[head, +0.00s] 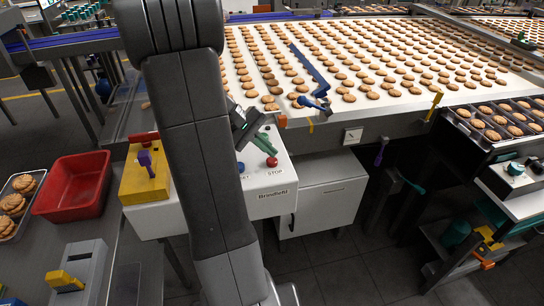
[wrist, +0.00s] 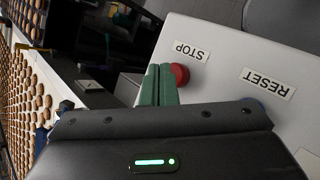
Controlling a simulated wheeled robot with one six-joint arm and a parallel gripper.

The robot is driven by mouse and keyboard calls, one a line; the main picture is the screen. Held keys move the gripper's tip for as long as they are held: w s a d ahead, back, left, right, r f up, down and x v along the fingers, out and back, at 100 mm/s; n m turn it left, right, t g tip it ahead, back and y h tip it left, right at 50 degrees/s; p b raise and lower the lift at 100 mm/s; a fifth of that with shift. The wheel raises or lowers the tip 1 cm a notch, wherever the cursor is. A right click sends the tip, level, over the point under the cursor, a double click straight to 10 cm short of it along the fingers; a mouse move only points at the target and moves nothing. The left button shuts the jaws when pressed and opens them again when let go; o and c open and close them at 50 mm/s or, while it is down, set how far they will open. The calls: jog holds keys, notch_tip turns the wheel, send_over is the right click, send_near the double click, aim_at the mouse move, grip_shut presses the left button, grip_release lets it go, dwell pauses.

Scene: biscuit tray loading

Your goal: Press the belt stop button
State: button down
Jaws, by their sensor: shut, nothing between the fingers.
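The belt stop button is a red round knob (head: 272,162) on the top of a white control box (head: 270,183), with a STOP label beside it. It also shows in the wrist view (wrist: 180,75), just right of my fingertips. My gripper (head: 265,143) has green fingers that are shut together and empty. In the head view the fingertips are close above the red button. In the wrist view the fingers (wrist: 158,84) overlap the button's left side; I cannot tell whether they touch it.
A wide belt of biscuits (head: 400,60) lies behind the box, with a blue bar (head: 310,68) across it. A yellow block (head: 143,177) with a purple handle stands left of the box. A red bin (head: 72,187) is further left. Loaded black trays (head: 500,122) are at right.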

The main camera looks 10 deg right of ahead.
aim_at(268, 159)
jog(key=shift+r, duration=0.3)
notch_tip(268, 159, up, 5)
jog(key=p, duration=0.4)
jog(key=shift+s, duration=0.1)
dwell(0.9)
